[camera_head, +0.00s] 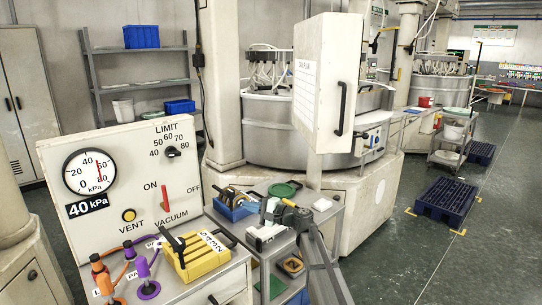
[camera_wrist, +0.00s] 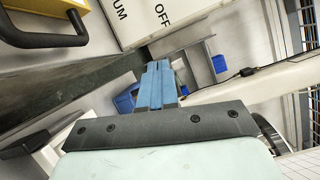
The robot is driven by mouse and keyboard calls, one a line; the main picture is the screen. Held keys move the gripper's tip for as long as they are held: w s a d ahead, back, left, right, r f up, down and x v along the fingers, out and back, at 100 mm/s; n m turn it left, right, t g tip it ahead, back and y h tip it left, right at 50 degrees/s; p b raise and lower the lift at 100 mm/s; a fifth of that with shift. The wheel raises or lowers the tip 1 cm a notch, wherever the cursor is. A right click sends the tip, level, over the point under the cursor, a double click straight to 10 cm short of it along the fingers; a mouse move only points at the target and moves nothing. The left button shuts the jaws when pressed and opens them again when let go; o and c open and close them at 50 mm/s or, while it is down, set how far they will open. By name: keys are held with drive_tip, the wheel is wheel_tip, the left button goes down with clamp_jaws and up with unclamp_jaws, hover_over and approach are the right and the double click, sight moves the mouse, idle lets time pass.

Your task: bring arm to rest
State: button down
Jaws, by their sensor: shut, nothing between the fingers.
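My gripper shows in the wrist view (camera_wrist: 158,68), with its two blue fingers pressed together and nothing between them. In the head view my arm rises from the bottom right edge to the tool cart, with its hand end over the cart, right of the yellow case (camera_head: 203,262). The fingertips are hard to make out there. The yellow case has a black handle and sits on the bench below the vacuum panel (camera_head: 120,150). Part of the case and its handle also show at the top left of the wrist view (camera_wrist: 45,10). The fingers touch nothing that I can see.
Orange (camera_head: 100,272) and purple (camera_head: 147,290) fittings stand on the bench front. A blue tray (camera_head: 233,214) and a green disc (camera_head: 281,190) lie on the cart. A white cabinet door (camera_head: 320,85) stands behind. Open floor (camera_head: 400,255) lies to the right, with a blue pallet (camera_head: 445,198).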

drive_tip(key=w+d+f+m+t+h, duration=0.1)
drive_tip(key=d+f+m+t+h, duration=0.15)
drive_tip(key=d+f, duration=0.45)
drive_tip(key=d+f+m+t+h, duration=0.1)
drive_tip(key=d+f+m, duration=0.25)
drive_tip(key=d, duration=0.65)
drive_tip(key=s+f+n+g+h, duration=0.1)
drive_tip(key=s+f+n+g, duration=0.15)
drive_tip(key=s+f, duration=0.6)
drive_tip(key=s+f+n+g+h, duration=0.1)
drive_tip(key=s+f+g+h, duration=0.2)
drive_tip(key=f, duration=1)
drive_tip(key=s+d+f+n+g+h, duration=0.1)
drive_tip(key=s+f+n+g+h, duration=0.3)
drive_tip(key=s+f, duration=1.25)
drive_tip(key=s+d+f+n+g+h, duration=0.1)
drive_tip(key=s+d+f+n+g, duration=0.1)
drive_tip(key=s, duration=0.9)
drive_tip(key=s+d+f+n+g+h, duration=0.2)
drive_tip(key=s+d, duration=0.3)
drive_tip(key=s, duration=0.7)
drive_tip(key=s+d+f+n+g+h, duration=0.2)
drive_tip(key=s+d+f+g, duration=0.1)
drive_tip(key=s, duration=0.8)
drive_tip(key=shift+s+d+f+g, duration=0.25)
drive_tip(key=shift+f+g, duration=0.25)
drive_tip(key=shift+f, duration=0.05)
drive_tip(key=c, duration=1.8)
unclamp_jaws()
